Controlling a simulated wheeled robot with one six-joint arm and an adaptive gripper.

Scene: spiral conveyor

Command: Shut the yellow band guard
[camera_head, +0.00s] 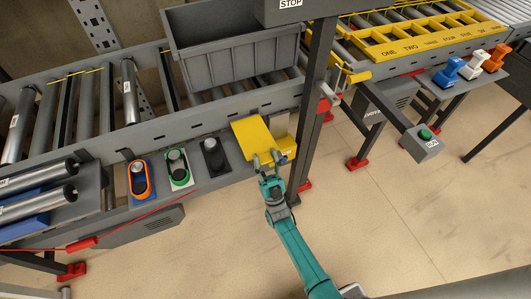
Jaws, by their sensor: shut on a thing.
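The yellow band guard (251,137) is at the front side of the conveyor, right of the black fitting. Its flat yellow panel looks tilted, with a yellow body (286,146) beside it at the right. I cannot tell the exact angle of the panel. My gripper (267,159) is at the panel's lower front edge, shut on it. The fingers hide part of that edge and of the space between panel and body.
A dark upright post (313,95) stands close right of the guard. A grey bin (235,45) sits on the rollers behind. Orange (139,180), green (179,168) and black (214,157) fittings line the shelf at the left. The floor in front is clear.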

